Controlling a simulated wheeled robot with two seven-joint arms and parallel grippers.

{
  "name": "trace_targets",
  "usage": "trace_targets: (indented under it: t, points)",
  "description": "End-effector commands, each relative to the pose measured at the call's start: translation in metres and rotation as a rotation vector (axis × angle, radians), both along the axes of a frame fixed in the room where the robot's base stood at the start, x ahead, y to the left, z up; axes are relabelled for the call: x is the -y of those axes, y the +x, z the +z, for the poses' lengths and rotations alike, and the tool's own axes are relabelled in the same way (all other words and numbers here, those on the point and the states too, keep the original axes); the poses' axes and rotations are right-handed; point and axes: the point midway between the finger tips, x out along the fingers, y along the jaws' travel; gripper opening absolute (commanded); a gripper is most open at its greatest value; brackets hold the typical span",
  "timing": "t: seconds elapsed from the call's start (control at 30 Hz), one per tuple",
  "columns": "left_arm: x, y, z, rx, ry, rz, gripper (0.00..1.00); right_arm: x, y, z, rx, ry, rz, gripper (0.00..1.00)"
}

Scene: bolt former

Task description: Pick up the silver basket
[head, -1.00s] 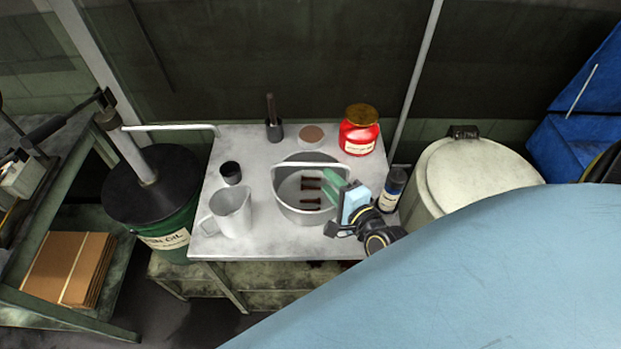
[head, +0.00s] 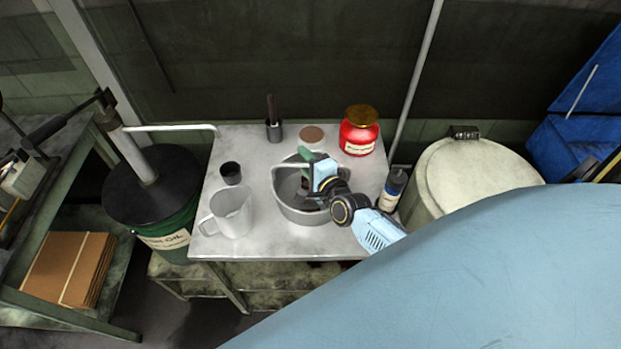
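The silver basket (head: 283,207) is a round metal pail with a raised bar handle, standing upright on the metal table (head: 258,246). My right gripper (head: 304,158) reaches in from the lower right, with its green fingers over the basket at the middle of the handle. The gripper body hides part of the handle and most of the inside, including the brown bolts seen there earlier. I cannot tell whether the fingers are open or shut, or whether they touch the handle. My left gripper is not in view.
A clear jug (head: 232,213) and a small black cup (head: 231,172) stand left of the basket. A red jar (head: 359,132), a brown-topped tin (head: 311,135) and a brush pot (head: 274,131) stand behind. A dark bottle (head: 392,190) stands at right. The table's front strip is clear.

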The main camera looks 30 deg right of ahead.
Motion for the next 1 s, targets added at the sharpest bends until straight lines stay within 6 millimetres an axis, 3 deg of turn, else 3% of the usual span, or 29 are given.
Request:
trace_targets:
  t: [0.13, 0.4, 0.87, 1.0]
  points:
    - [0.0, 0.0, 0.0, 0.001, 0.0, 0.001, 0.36, 0.0, 0.0, 0.0, 0.0, 0.0, 0.0, 0.36]
    - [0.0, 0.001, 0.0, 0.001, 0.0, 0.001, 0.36, 0.0, 0.0, 0.0, 0.0, 0.0, 0.0, 0.01]
    - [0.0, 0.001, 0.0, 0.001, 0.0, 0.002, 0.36, 0.0, 0.0, 0.002, 0.004, 0.0, 0.0, 0.0]
    - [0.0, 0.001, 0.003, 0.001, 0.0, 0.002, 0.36, 0.0, 0.001, 0.01, 0.005, 0.002, -0.001, 0.0]
